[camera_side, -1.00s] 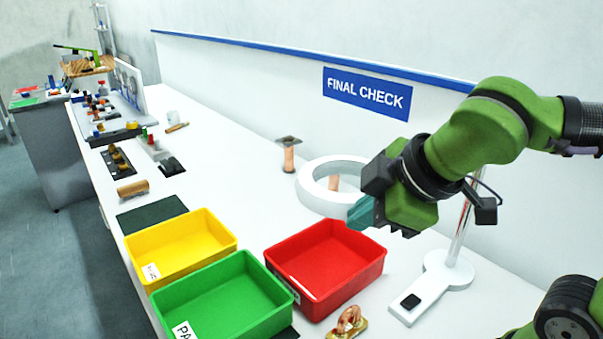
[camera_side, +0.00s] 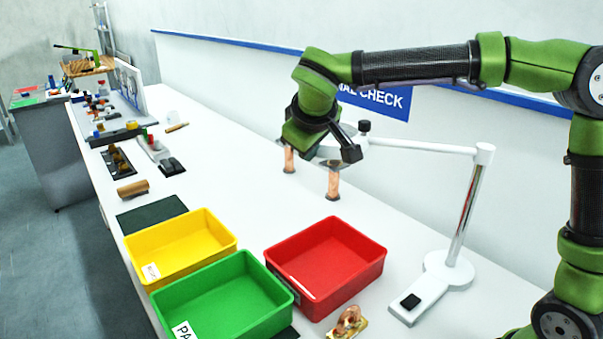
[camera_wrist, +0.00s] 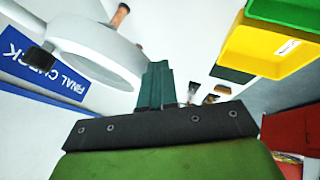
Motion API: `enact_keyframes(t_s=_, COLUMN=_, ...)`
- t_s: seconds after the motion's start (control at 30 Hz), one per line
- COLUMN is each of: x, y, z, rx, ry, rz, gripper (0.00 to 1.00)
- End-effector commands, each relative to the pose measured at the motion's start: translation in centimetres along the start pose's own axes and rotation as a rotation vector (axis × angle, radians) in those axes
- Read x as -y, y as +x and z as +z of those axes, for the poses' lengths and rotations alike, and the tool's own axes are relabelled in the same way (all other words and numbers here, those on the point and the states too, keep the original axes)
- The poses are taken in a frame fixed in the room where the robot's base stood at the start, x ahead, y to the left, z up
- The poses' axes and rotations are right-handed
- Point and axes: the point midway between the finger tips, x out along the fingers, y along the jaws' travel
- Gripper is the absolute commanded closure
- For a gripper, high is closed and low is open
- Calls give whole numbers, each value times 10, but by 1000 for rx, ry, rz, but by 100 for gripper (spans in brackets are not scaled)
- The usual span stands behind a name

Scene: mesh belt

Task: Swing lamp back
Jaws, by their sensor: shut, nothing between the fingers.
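The white lamp has a base (camera_side: 447,270), an upright post (camera_side: 468,215) and a horizontal arm (camera_side: 425,147) reaching left. Its ring head (camera_wrist: 95,48) shows in the wrist view, left of my fingers. In the side view most of the ring is hidden behind my gripper, above the back of the bench. My gripper (camera_wrist: 154,84) is shut with its teal fingers together and empty, beside the ring's outer wall. I cannot tell whether they touch. In the side view my fingertips are hidden.
Red (camera_side: 325,290), green (camera_side: 195,308) and yellow (camera_side: 150,275) bins stand at the front. A copper piece (camera_side: 348,322) lies right of the green bin. Two copper posts (camera_side: 334,183) stand below the lamp head. The FINAL CHECK sign (camera_side: 385,101) is on the back wall.

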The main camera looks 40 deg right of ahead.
Motion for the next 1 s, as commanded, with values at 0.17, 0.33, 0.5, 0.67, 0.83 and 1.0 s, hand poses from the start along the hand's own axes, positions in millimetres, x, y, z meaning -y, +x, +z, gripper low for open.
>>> enact_keyframes(t_s=0.17, x=-15, y=14, z=-12, rx=30, ry=56, rz=30, gripper=100)
enact_keyframes(t_s=0.33, x=-22, y=20, z=-16, rx=42, ry=80, rz=44, gripper=100)
enact_keyframes(t_s=0.5, x=-24, y=22, z=-17, rx=46, ry=86, rz=48, gripper=100)
enact_keyframes(t_s=0.67, x=-24, y=22, z=-17, rx=46, ry=85, rz=48, gripper=100)
enact_keyframes(t_s=0.83, x=-24, y=22, z=-17, rx=46, ry=85, rz=47, gripper=100)
enact_keyframes(t_s=1.0, x=-13, y=17, z=-19, rx=44, ry=82, rz=45, gripper=100)
